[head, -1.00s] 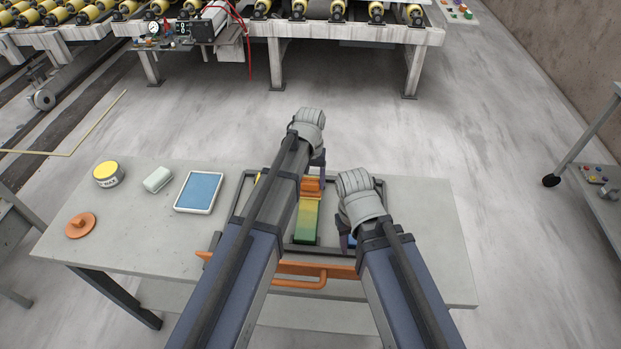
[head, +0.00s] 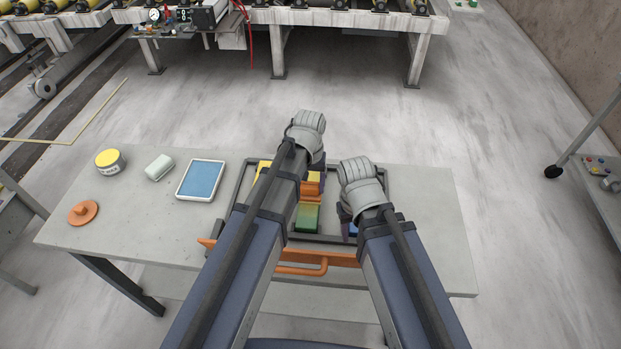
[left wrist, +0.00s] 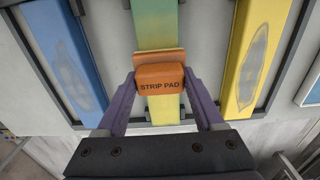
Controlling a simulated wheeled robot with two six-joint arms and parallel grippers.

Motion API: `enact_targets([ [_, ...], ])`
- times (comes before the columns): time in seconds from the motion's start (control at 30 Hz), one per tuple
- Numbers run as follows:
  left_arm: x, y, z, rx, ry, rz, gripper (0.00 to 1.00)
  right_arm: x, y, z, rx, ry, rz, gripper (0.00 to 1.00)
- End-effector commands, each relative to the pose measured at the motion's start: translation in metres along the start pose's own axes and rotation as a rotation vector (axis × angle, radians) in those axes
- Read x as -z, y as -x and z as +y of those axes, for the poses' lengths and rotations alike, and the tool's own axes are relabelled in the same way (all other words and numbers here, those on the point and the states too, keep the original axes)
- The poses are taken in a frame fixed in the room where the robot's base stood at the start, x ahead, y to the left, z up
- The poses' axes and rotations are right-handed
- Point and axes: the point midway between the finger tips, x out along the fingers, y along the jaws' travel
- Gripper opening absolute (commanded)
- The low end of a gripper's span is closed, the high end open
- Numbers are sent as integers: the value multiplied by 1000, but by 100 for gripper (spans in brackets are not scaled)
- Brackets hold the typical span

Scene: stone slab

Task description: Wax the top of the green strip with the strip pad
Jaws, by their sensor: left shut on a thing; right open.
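The green strip (head: 308,217) lies in a dark frame on the table, between a yellow and a blue strip. In the left wrist view the green strip (left wrist: 155,25) is green beyond the pad and yellowish on the near side. My left gripper (left wrist: 160,80) is shut on the orange strip pad (left wrist: 160,84), labelled "STRIP PAD". The pad (head: 311,188) is over the strip, its flat plate appearing to rest on it; exact contact is unclear. The left arm hides part of the frame. My right gripper (head: 346,216) is open and empty, near the blue strip (head: 353,229).
The yellow strip (left wrist: 253,55) and blue strip (left wrist: 68,60) carry dull oval patches. An orange handle (head: 302,270) fronts the frame. Left on the table are a wax tin (head: 110,162), white block (head: 159,168), blue-topped tray (head: 200,180) and orange round pad (head: 83,212). The table's right side is clear.

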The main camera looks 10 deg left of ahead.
Motion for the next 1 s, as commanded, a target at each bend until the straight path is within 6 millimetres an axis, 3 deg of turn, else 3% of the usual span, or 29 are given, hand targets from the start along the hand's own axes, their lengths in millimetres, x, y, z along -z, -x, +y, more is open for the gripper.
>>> enact_targets([
  [0.37,-9,0,0,0,0,2,25,0,0,0,0,0,0,50],
  [0.73,-38,-1,0,0,-1,2,25,0,-1,0,0,0,0,50],
  [1.0,-41,-2,0,0,-1,0,25,0,-1,0,0,0,0,50],
])
